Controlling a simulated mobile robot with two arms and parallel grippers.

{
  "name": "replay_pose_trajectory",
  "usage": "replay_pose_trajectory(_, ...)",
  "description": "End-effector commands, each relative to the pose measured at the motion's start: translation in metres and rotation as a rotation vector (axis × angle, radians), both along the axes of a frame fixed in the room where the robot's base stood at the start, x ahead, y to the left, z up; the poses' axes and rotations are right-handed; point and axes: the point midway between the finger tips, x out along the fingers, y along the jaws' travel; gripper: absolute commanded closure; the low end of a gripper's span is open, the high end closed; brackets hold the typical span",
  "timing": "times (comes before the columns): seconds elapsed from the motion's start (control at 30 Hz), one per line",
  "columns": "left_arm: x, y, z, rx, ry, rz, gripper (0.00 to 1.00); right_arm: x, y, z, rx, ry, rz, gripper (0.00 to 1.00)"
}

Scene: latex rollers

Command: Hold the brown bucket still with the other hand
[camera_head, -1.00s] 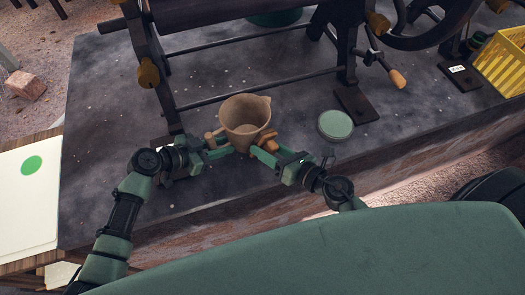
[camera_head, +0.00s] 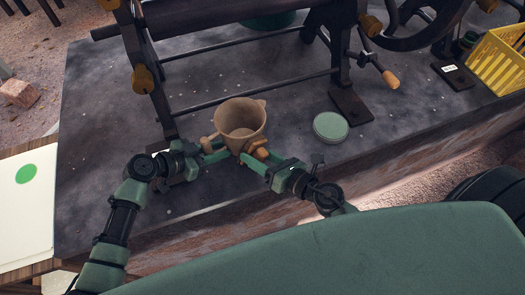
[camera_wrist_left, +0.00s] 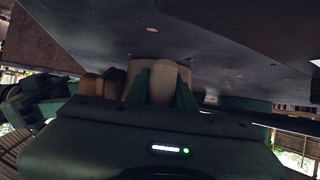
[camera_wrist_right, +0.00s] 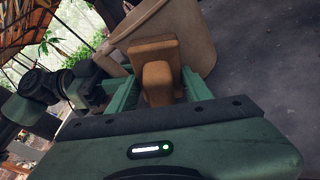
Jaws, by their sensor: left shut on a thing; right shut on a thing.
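The brown bucket (camera_head: 240,117) is a tapered, open-topped vessel with a spout at its rim, near the front edge of the dark table. It looks empty and roughly upright. My left gripper (camera_head: 216,154) is shut on the bucket's low left side; in the left wrist view its fingers (camera_wrist_left: 163,88) press either side of a pale brown rounded part. My right gripper (camera_head: 250,159) is shut on an orange-brown handle (camera_wrist_right: 157,80) at the bucket's front right. The contact between bucket base and table is hidden by my grippers.
A roller machine (camera_head: 345,75) with a crank handle stands behind the bucket. A round pale green dish (camera_head: 331,126) lies to the right, a yellow crate (camera_head: 496,62) at far right. The tabletop between bucket and dish is clear.

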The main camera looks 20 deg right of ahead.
Motion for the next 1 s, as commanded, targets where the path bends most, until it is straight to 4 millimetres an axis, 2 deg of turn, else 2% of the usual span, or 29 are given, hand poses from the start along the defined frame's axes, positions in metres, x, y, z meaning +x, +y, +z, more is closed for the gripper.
replay_pose_trajectory(0.27, -0.002, -0.002, 0.0, -0.003, 0.003, -0.005, 1.0, -0.002, 0.0, 0.001, 0.002, -0.001, 0.001, 0.83)
replay_pose_trajectory(0.8, 0.0, 0.0, 0.0, -0.001, 0.001, 0.0, 1.0, -0.05, -0.016, -0.006, 0.001, 0.001, -0.001, 0.83)
replay_pose_trajectory(1.0, 0.0, 0.0, 0.0, -0.001, 0.001, 0.0, 1.0, -0.057, -0.018, -0.006, -0.001, -0.001, 0.0, 0.83)
